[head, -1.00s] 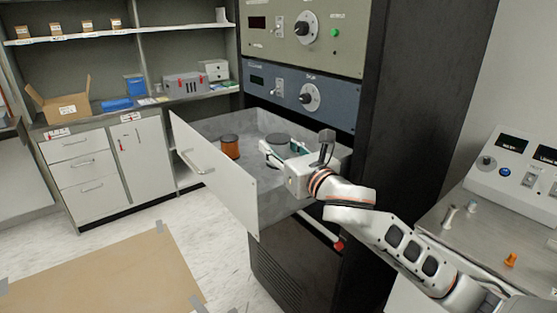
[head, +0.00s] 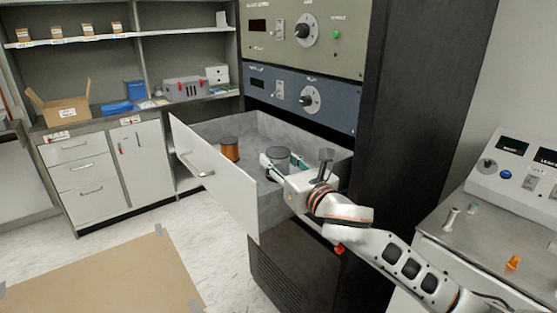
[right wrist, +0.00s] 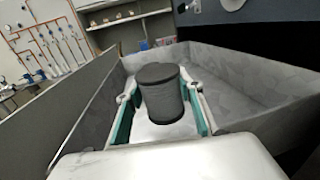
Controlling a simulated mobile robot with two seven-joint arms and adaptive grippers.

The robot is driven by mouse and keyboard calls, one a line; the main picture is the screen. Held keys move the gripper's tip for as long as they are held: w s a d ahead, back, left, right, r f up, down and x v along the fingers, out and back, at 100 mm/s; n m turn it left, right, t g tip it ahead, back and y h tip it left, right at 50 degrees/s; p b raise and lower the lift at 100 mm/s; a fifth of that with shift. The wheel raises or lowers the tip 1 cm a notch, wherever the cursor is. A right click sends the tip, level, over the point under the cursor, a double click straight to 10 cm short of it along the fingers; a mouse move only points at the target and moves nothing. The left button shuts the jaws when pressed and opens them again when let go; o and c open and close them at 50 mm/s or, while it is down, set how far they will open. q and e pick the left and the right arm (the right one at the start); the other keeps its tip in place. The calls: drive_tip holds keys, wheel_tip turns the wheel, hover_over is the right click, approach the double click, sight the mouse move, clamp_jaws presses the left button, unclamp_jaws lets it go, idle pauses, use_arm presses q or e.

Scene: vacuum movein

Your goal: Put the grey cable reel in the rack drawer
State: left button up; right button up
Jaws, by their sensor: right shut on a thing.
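The grey cable reel (head: 279,157), a dark grey cylinder, is upright inside the open rack drawer (head: 222,188). In the right wrist view the reel (right wrist: 160,92) stands between the teal-padded fingers of my right gripper (right wrist: 160,118). My right gripper (head: 276,166) is shut on the reel, with its arm coming in over the drawer's right side. The reel looks low, close to the drawer floor; whether it touches the floor I cannot tell. My left gripper is not in view.
An orange-brown reel (head: 229,149) stands in the drawer, left of the grey one. Grey and blue instrument panels (head: 300,97) are above the drawer. A console bench (head: 480,225) is at right. The drawer floor behind the grey reel is clear.

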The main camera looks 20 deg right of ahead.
drive_tip(key=o, duration=1.2)
wheel_tip(320, 180, down, 2)
drive_tip(key=shift+r, duration=0.45)
drive_tip(key=s, duration=0.4)
drive_tip(key=s+d, duration=0.1)
drive_tip(key=s, duration=0.3)
drive_tip(key=s+d+r, duration=0.1)
drive_tip(key=s, duration=0.2)
drive_tip(key=shift+s+d+p, duration=0.1)
drive_tip(key=shift+s+p, duration=0.2)
drive_tip(key=shift+s, duration=0.1)
drive_tip(key=shift+r, duration=0.1)
